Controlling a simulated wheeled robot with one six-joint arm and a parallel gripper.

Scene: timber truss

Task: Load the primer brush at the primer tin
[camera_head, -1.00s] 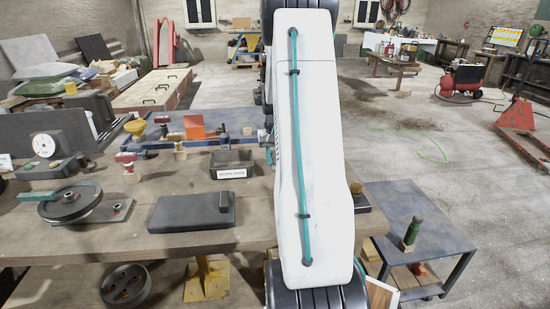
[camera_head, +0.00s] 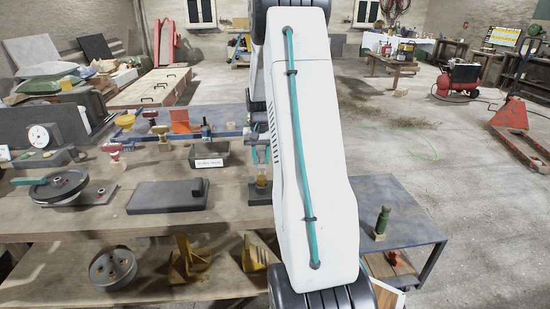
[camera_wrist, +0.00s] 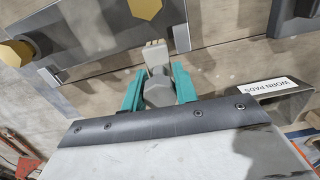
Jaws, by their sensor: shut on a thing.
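The primer brush (camera_wrist: 155,52), with pale beige bristles and a grey body, sits between the two teal fingers of my gripper (camera_wrist: 157,86) in the wrist view. The gripper is shut on it, and the bristles point away from the wrist above the wooden bench. In the head view my gripper (camera_head: 263,157) shows in part at the bench's right end, just left of my white arm. A small amber-brown thing shows below it; I cannot tell whether it is the brush. I cannot pick out the primer tin for certain in either view.
The bench holds a dark tray labelled "WORN PADS" (camera_head: 209,155), a flat grey block (camera_head: 168,196), a wheel (camera_head: 52,187) and a dial gauge (camera_head: 42,136). A low grey table (camera_head: 405,222) with a green bottle-like thing (camera_head: 382,222) stands right. Open floor lies beyond.

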